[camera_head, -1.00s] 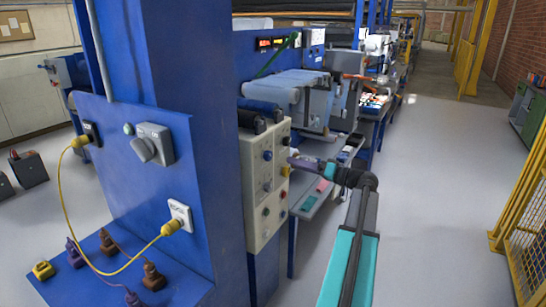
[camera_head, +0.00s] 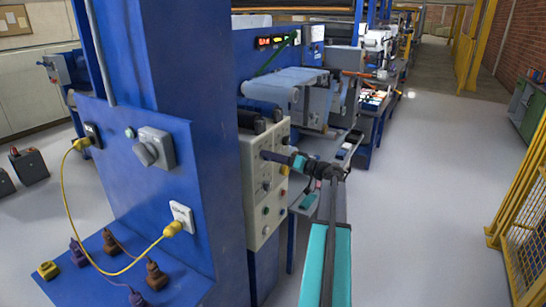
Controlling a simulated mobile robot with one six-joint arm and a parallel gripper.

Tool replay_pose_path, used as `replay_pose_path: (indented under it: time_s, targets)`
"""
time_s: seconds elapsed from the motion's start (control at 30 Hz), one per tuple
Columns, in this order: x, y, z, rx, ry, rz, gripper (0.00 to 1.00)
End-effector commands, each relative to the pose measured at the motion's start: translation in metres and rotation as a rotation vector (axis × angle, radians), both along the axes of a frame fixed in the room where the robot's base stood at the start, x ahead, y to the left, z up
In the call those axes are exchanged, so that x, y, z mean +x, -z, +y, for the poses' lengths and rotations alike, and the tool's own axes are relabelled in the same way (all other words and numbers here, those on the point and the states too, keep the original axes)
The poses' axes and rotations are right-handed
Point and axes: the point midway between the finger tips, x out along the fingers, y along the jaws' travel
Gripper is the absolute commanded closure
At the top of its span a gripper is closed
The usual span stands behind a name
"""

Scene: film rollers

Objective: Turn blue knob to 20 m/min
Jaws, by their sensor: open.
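The beige control panel (camera_head: 250,205) stands on the right side of the blue machine and carries several knobs and buttons. My gripper (camera_head: 265,155) is at the upper part of the panel, reaching in from the right. Its dark purple tip covers the spot where a blue knob showed before, so that knob is hidden. I cannot tell whether the fingers are around the knob or touching it. The lit display (camera_head: 271,41), with red and yellow figures, is above on the machine. Its digits are too small to read.
A yellow knob (camera_head: 283,170) sits just below my gripper on the panel. A grey rotary switch (camera_head: 153,148) and a socket with a yellow plug (camera_head: 173,228) are on the blue wall to the left. The floor (camera_head: 430,190) at right is clear up to a yellow mesh fence (camera_head: 522,190).

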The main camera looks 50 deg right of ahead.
Motion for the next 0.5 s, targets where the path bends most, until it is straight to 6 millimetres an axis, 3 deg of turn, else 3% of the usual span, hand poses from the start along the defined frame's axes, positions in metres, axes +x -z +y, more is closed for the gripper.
replay_pose_path:
  time_s: [0.2,0.43,0.5]
  targets:
    - [0.0001,0.0003,0.0003,0.0,0.0,0.0,0.49]
    - [0.0003,0.0003,0.0005,0.0,-0.001,0.001,0.88]
    - [0.0015,0.0004,-0.0057,0.0,-0.001,0.001,0.9]
